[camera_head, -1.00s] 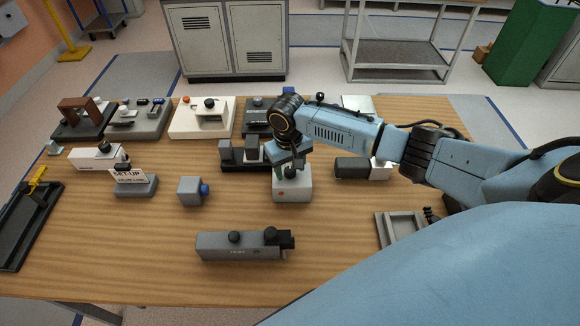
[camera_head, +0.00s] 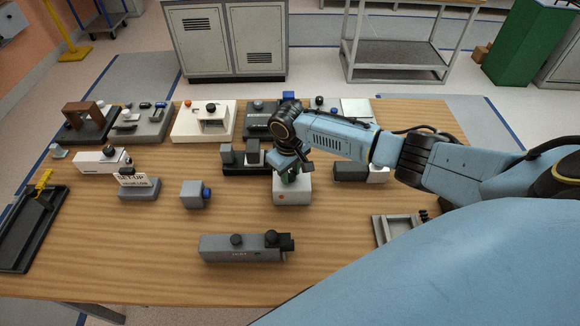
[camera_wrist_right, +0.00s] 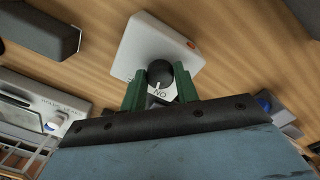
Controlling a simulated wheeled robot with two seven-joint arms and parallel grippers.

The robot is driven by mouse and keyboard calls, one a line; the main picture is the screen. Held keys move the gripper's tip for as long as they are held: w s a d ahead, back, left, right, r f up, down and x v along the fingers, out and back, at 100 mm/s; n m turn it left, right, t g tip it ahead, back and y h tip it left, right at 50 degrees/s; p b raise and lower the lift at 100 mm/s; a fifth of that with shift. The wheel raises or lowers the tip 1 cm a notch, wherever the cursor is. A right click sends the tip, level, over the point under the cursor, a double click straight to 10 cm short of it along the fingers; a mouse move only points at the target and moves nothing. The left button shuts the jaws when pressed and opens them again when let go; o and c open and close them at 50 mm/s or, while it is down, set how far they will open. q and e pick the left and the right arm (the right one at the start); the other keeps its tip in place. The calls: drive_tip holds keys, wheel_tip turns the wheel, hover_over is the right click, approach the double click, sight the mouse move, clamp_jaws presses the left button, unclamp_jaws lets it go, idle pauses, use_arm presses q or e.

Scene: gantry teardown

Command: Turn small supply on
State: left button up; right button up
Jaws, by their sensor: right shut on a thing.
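The small supply is a white box (camera_head: 292,193) near the middle of the table, under my right gripper. It also shows in the right wrist view (camera_wrist_right: 138,42), with a black round knob (camera_wrist_right: 160,72) and an orange spot (camera_wrist_right: 191,44) near one corner. My right gripper (camera_head: 291,174) points down at the box. In the wrist view its green fingers (camera_wrist_right: 160,84) stand on both sides of the knob and are shut on it. The knob has a white pointer line, close to a plate lettered ON, seen upside down. The head view hides the knob. My left gripper is not in view.

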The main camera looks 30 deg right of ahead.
sight(291, 177)
drive_tip(key=n+p, duration=0.1)
drive_tip(key=n, duration=0.1)
drive_tip(key=shift+r+n+p, duration=0.1)
drive_tip(key=shift+n+p, duration=0.25)
drive_tip(key=shift+n, duration=0.05)
drive_tip(key=n+p, duration=0.1)
drive_tip(key=n, duration=0.1)
drive_tip(key=shift+n, duration=0.4)
drive_tip(key=n+p, duration=0.1)
drive_tip(key=n, duration=0.3)
drive_tip(key=shift+n, duration=0.7)
drive_tip(key=o, duration=1)
drive_tip(key=shift+c, duration=0.2)
drive_tip(key=shift+d, duration=0.1)
wheel_tip(291, 177, up, 13)
drive_tip(key=p, duration=0.1)
drive_tip(key=shift+s, duration=0.25)
